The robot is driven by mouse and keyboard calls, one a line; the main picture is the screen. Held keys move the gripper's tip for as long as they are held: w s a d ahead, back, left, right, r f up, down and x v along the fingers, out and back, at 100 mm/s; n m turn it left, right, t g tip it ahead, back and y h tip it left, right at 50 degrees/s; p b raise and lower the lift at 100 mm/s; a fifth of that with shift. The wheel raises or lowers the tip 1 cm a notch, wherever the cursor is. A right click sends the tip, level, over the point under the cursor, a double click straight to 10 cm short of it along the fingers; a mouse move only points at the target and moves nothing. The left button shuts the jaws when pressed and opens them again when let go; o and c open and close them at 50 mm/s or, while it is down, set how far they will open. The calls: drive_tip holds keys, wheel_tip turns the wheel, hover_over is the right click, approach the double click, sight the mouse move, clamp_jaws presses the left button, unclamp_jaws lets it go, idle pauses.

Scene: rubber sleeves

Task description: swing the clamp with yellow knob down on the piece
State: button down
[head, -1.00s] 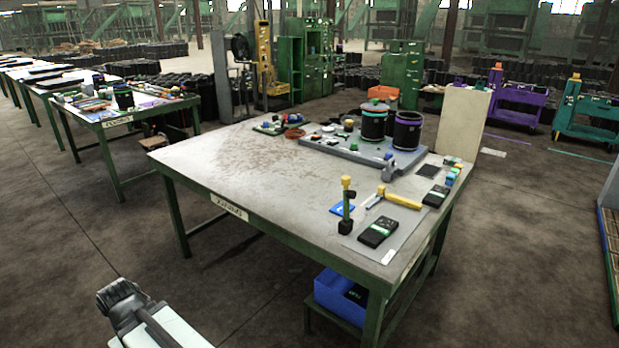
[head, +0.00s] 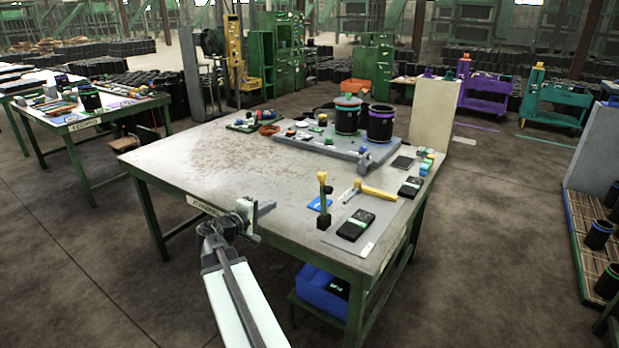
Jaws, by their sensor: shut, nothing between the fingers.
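A slim upright post with a yellow top (head: 322,178) and dark base stands near the table's front right; I cannot tell whether it is a clamp. A grey fixture plate (head: 290,137) at the back carries several small coloured knobs and fittings, one yellowish (head: 322,119). The clamp with yellow knob and its piece are too small to tell apart there. Two black sleeves, one with a teal rim (head: 347,118) and one with a purple rim (head: 380,122), stand at the plate. My gripper (head: 266,206) is shut and empty at the table's front edge, away from the plate.
The left-middle of the table (head: 200,160) is bare. A yellow-handled tool (head: 378,193), black devices (head: 356,225) and a blue card (head: 319,203) lie at the right. A blue bin (head: 322,290) sits below. A beige panel (head: 433,118) stands behind.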

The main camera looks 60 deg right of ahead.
drive_tip(key=d+r, duration=0.1)
drive_tip(key=s+d+r+h, duration=0.1)
drive_tip(key=d+r+n+h, duration=0.1)
drive_tip(key=r, duration=0.1)
drive_tip(key=shift+s+d, duration=0.35)
drive_tip(key=shift+d, duration=0.1)
drive_tip(key=s+d, duration=0.3)
drive_tip(key=d, duration=0.7)
drive_tip(key=shift+s+d+r, duration=0.2)
drive_tip(key=shift+s+d, duration=0.2)
